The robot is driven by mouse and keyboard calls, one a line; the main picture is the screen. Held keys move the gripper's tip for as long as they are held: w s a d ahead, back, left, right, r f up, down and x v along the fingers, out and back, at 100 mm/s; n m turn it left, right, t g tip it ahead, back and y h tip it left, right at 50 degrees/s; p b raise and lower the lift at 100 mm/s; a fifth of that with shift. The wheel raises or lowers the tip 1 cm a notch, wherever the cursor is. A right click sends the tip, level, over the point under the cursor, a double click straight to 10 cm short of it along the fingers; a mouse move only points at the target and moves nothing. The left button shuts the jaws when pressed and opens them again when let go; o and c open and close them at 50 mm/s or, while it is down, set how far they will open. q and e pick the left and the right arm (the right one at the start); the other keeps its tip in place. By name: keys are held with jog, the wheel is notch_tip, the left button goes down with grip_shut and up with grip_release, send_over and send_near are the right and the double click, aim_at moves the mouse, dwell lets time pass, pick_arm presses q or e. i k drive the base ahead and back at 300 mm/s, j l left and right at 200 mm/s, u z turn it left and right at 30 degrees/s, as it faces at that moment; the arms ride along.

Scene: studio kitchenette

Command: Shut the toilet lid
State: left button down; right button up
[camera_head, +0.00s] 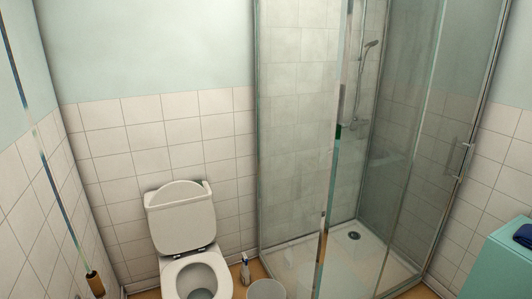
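The white toilet (197,263) stands at the lower middle-left, against the tiled back wall. Its lid (182,222) appears raised and upright, leaning back against the cistern, with its rounded top at the cistern's upper edge. The seat (171,275) lies down on the bowl, and the open bowl (198,284) shows through it. The front of the bowl is cut off by the bottom of the picture. Neither of my grippers is in view.
A glass shower cabin (300,140) with a white tray (375,265) stands right of the toilet. A small bin (266,290) and a bottle (245,268) stand between them. A teal cabinet (500,268) holds a dark blue cloth (524,235) at far right. A brown-ended object (95,284) is at lower left.

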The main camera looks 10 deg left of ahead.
aim_at(182, 217)
jog(key=i+j, duration=0.35)
jog(key=i, duration=0.15)
jog(key=i+j+u, duration=0.1)
jog(key=i+j, duration=0.6)
jog(key=i, duration=0.25)
jog(key=i+j+u, duration=0.1)
jog(key=i+j, duration=0.2)
jog(key=i, duration=0.2)
